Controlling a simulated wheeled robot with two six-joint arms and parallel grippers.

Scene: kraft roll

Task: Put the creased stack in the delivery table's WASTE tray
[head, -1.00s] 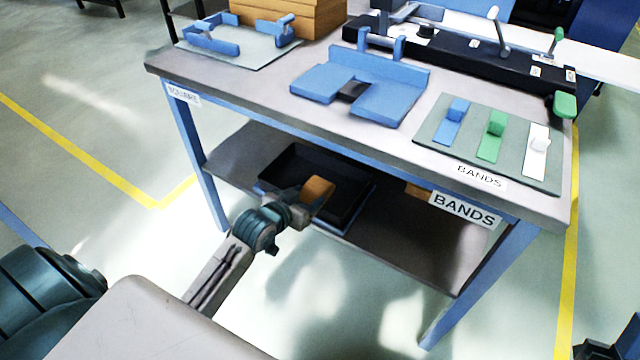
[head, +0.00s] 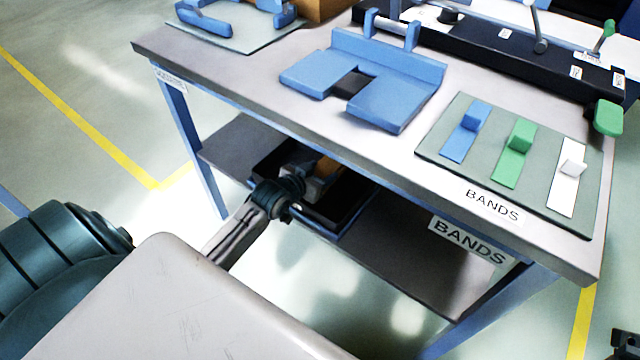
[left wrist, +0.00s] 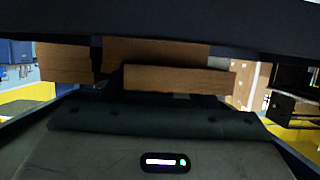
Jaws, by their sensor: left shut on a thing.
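My left gripper (head: 322,186) is shut on a brown, board-like stack (head: 328,166). It holds the stack over the black tray (head: 352,210) on the lower shelf, under the tabletop. In the left wrist view the held stack (left wrist: 180,80) lies crosswise in front of the gripper; creases cannot be made out. I see no WASTE label, so whether this black tray is the WASTE tray cannot be told. The tabletop hides part of the tray. A dark part at the lower right edge of the head view may be my right gripper, with its fingers unclear.
The tabletop (head: 240,75) overhangs the shelf (head: 420,255) closely above my left gripper. On top are a blue fixture (head: 395,100) and a mat (head: 445,115) with blue, green and white bands. More brown stacks (left wrist: 65,62) stand behind the held one. Floor at left is clear.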

